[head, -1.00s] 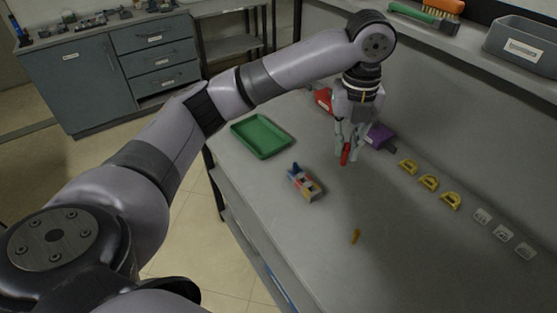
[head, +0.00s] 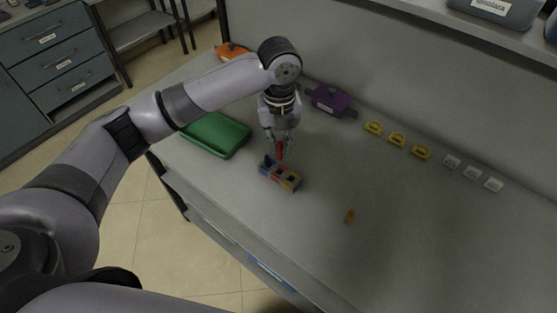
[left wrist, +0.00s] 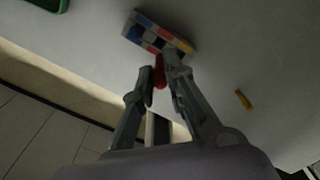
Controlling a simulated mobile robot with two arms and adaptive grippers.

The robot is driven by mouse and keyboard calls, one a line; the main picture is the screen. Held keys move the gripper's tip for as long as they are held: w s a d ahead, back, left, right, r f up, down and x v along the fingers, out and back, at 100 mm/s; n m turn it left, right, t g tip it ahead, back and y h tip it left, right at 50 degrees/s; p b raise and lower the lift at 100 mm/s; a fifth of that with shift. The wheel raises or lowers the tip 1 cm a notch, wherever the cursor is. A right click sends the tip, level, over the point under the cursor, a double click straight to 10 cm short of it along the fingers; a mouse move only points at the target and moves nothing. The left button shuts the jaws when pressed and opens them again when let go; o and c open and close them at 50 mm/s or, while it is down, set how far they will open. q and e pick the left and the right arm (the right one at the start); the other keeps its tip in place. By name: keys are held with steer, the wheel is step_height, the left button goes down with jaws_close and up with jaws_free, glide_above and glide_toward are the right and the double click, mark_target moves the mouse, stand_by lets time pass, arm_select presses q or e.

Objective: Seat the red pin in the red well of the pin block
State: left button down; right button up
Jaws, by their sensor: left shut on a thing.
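The red pin (head: 280,150) is upright between the fingers of my left gripper (head: 280,147), which is shut on it. In the left wrist view the red pin (left wrist: 160,72) sits between the two fingertips (left wrist: 160,80). The pin block (head: 284,179) is on the bench just below and in front of the gripper, with blue, red and yellow parts and a blue piece standing up at its left end. The block also shows in the left wrist view (left wrist: 160,36), beyond the fingertips. The pin appears above the block; the fingers partly hide the wells. My right gripper is out of view.
A yellow pin (head: 350,216) lies on the bench to the right. A green tray (head: 217,134) is at the left. A purple object (head: 330,100), several yellow handles (head: 397,139) and white labelled pieces (head: 472,174) line the back. The front right bench is clear.

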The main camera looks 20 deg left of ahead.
mark_target(279, 148)
arm_select(q)
step_height(279, 148, down, 3)
steer(key=shift+a+f, duration=0.1)
steer(key=shift+f+p, duration=0.3)
steer(key=shift+f, duration=0.35)
step_height(279, 148, down, 4)
steer(key=shift+r+p, duration=0.1)
steer(key=shift+p, duration=0.3)
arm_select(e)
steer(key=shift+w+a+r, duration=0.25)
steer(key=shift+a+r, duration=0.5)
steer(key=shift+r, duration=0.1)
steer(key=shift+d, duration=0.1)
arm_select(q)
steer(key=shift+f, duration=0.2)
steer(key=c, duration=1.6)
jaws_free()
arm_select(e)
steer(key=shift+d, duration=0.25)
